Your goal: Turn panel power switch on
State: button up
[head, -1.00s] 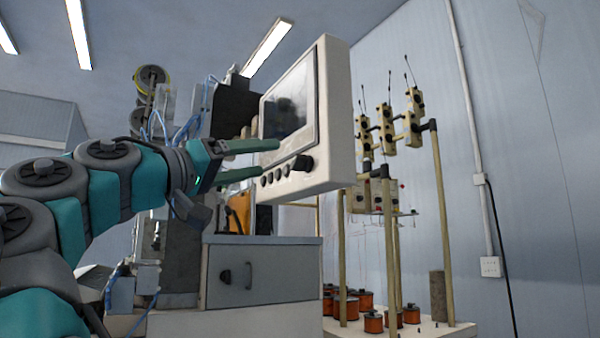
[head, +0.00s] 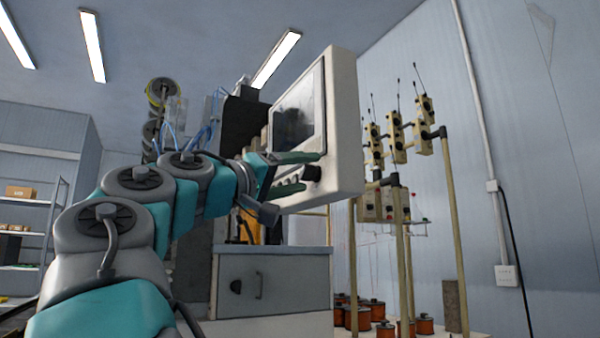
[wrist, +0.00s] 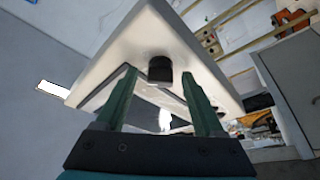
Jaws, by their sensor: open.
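The control panel (head: 345,125) is a white box with a dark screen, to the right of my arm in the head view. Its black knob-like power switch (head: 312,173) sticks out below the screen. My gripper (head: 313,171) is open, with one green finger above the switch and one below it in this view. In the wrist view the switch (wrist: 160,69) appears between the two spread fingertips of my gripper (wrist: 158,76). I cannot tell whether either finger touches it. My fingers hide part of the lower panel face.
A grey cabinet (head: 272,287) stands below the panel. The winding machine is behind my arm. A rack of tan posts (head: 447,200) with orange spools (head: 358,318) stands at the right. Shelves (head: 50,215) are at far left.

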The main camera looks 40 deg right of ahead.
jog(key=shift+c, duration=0.3)
grip_shut()
dwell(0.3)
